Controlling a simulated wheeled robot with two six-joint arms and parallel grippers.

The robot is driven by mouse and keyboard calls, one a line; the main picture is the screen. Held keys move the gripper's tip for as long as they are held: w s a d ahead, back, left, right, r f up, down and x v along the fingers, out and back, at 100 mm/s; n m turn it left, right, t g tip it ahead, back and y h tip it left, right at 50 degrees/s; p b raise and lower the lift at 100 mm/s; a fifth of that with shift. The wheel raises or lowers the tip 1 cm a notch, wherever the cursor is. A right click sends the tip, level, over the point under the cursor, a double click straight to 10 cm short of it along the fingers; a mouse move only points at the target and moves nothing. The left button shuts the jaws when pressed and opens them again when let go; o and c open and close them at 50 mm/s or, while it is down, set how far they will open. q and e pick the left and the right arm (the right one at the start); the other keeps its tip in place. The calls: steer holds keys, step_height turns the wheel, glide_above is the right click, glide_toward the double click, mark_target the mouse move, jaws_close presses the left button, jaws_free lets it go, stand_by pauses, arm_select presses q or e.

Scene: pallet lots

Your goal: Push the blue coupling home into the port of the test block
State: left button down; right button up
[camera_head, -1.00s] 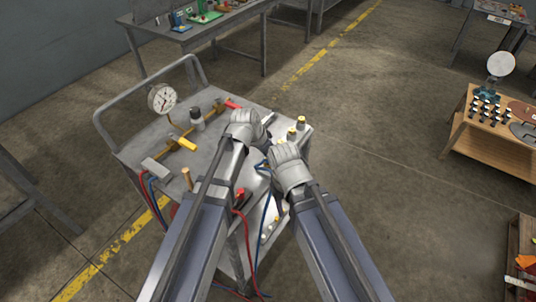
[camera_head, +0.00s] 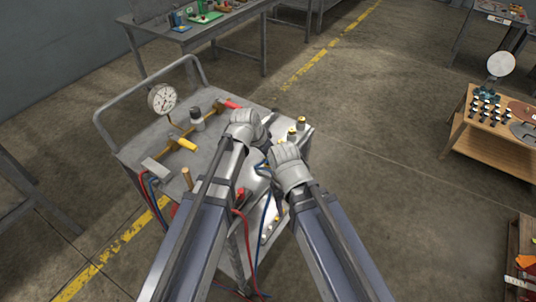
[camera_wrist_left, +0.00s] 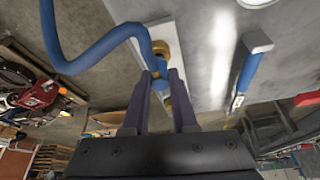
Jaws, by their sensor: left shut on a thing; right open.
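The blue coupling (camera_wrist_left: 159,78) is between the fingers of my left gripper (camera_wrist_left: 163,80) in the left wrist view, and the gripper is shut on it. A thick blue hose (camera_wrist_left: 100,48) curves away to the left. A brass fitting (camera_wrist_left: 161,48) on a pale block (camera_wrist_left: 178,38) is right beside the coupling; I cannot tell how far the coupling is in. In the head view my left gripper (camera_head: 262,124) is over the trolley's right part, its fingertips largely hidden. My right gripper (camera_head: 275,153) is open close beside it, near the trolley's right edge.
Red and blue hoses hang in front. Floor is free to the right, before a wooden bench (camera_head: 490,147).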

arm_select(q)
steer(key=shift+f+b, duration=0.55)
stand_by(0.4)
steer(key=c, duration=0.6)
jaws_free()
steer(key=p+v, duration=0.7)
steer(key=v, duration=0.1)
steer(key=shift+f, duration=0.1)
